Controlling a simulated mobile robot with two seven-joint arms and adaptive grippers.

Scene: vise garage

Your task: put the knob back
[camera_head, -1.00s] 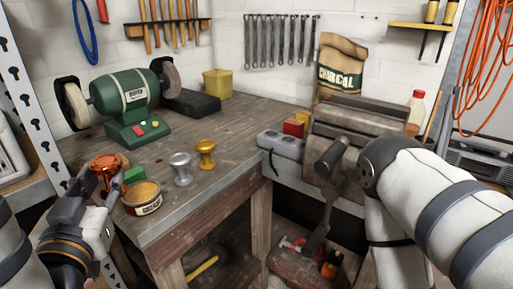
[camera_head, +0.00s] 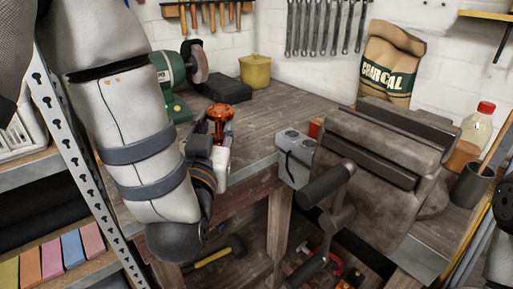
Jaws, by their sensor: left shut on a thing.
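My left gripper (camera_head: 213,134) is shut on an orange-red metallic knob (camera_head: 220,113) and holds it upright near the front edge of the bench. The fingers are partly hidden by the knob and my wrist. The large grey-brown vise (camera_head: 385,150) stands to the right of the gripper, apart from it. Its dark handle (camera_head: 337,210) sticks out at the front, tilted. My right gripper is out of view.
The workbench (camera_head: 262,110) has clear wood behind the knob. A green grinder (camera_head: 172,75) is partly behind my left arm. A bottle (camera_head: 473,135) and dark cup (camera_head: 471,185) stand right of the vise.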

